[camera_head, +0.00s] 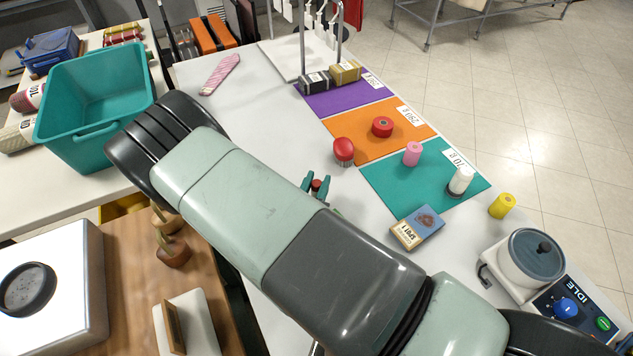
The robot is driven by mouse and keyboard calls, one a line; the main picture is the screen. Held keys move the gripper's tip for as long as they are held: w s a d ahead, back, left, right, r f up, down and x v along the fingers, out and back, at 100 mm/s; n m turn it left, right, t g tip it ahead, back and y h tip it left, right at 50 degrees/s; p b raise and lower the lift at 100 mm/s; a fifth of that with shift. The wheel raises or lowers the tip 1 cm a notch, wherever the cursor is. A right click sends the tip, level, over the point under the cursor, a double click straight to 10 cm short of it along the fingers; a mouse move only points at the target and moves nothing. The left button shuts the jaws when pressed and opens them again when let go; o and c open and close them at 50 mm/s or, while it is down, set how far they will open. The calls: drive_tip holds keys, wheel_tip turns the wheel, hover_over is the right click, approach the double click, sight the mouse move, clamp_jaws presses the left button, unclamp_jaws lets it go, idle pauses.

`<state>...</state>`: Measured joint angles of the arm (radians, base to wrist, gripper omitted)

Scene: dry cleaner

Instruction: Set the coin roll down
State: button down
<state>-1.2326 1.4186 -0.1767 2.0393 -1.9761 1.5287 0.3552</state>
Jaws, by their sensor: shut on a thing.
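My gripper (317,187) shows its green fingertips just past the edge of my arm, above the white counter. It is shut on a small red thing (316,184), which I take for the coin roll. Only its upper end shows between the fingers. My arm hides the rest, so I cannot tell whether it touches the counter. The gripper is left of the teal mat (391,186) and below a red domed thing (343,151).
On the white counter (250,105) lie purple, orange (352,148) and teal mats. The counter's upper left is mostly clear.

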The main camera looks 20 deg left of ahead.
drive_tip(key=shift+f, duration=0.45)
drive_tip(key=c, duration=0.8)
unclamp_jaws()
